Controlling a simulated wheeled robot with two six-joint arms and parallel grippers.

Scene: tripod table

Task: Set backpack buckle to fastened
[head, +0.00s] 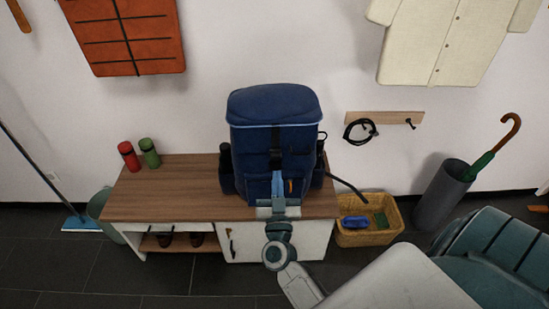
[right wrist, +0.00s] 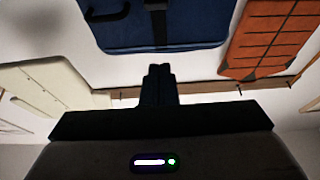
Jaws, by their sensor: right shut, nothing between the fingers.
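The blue backpack (head: 250,140) stands upright on the wooden top of a low bench. A dark strap (head: 274,135) runs down the middle of its front, with a small dark buckle (head: 275,160) on it. Whether the buckle is fastened is too small to tell. My right gripper (head: 278,182) is in front of the backpack's lower front, below the buckle, and hides part of it. In the right wrist view its fingers (right wrist: 159,72) are together and empty, apart from the backpack (right wrist: 200,30) and its strap (right wrist: 155,30). My left gripper is not in view.
The bench top (head: 180,195) is clear left of the backpack, except a red bottle (head: 129,156) and a green bottle (head: 150,153). A wicker basket (head: 368,237) and an umbrella stand (head: 440,195) are at the right. A wall rail (head: 385,118) holds a black loop.

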